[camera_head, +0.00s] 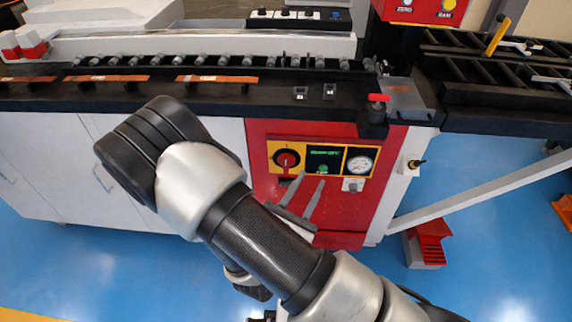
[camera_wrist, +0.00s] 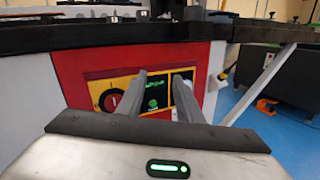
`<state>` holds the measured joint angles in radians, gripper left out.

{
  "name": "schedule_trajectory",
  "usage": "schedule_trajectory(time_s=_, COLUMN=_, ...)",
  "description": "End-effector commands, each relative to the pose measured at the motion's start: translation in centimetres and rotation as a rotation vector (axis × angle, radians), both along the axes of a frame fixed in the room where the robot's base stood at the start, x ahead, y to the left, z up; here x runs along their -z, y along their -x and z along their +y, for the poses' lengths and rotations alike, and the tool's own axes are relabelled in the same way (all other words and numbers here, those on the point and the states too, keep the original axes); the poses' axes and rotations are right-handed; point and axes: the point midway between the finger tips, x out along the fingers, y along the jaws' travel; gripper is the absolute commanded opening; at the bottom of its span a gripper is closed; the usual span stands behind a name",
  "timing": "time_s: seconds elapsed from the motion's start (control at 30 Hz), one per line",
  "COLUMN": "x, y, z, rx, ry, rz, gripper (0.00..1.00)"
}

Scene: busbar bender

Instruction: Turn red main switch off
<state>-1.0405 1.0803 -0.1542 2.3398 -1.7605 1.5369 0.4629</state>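My gripper (camera_head: 308,192) is in front of the panel, below and slightly right of the switch. In the wrist view my gripper (camera_wrist: 162,80) has its two fingers apart with nothing between them. The fingers point at the panel, over the green-lit display (camera_head: 324,160) right of the switch. They do not appear to touch the switch.
A pressure gauge (camera_head: 360,164) sits right of the display, partly hidden by a finger in the wrist view. A white diagonal brace (camera_head: 480,190) and a red foot pedal (camera_head: 428,240) are at the right.

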Motion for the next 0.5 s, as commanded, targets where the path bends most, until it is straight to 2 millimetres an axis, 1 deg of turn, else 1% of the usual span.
schedule_trajectory(time_s=0.03, x=3.4, y=0.4, z=1.9, rx=-0.107, ry=0.054, rz=0.023, gripper=0.33)
schedule_trajectory(time_s=0.1, x=6.0, y=0.9, z=4.0, rx=-0.223, ry=0.1, rz=0.047, gripper=0.33)
schedule_trajectory(time_s=0.2, x=8.6, y=1.6, z=5.8, rx=-0.333, ry=0.137, rz=0.073, gripper=0.33)
schedule_trajectory(time_s=0.3, x=9.7, y=1.9, z=6.7, rx=-0.383, ry=0.154, rz=0.085, gripper=0.33)
schedule_trajectory(time_s=0.37, x=9.9, y=1.6, z=6.8, rx=-0.395, ry=0.156, rz=0.087, gripper=0.33)
schedule_trajectory(time_s=0.47, x=9.9, y=0.3, z=6.8, rx=-0.393, ry=0.153, rz=0.086, gripper=0.33)
schedule_trajectory(time_s=0.5, x=9.9, y=-0.3, z=6.7, rx=-0.391, ry=0.153, rz=0.086, gripper=0.33)
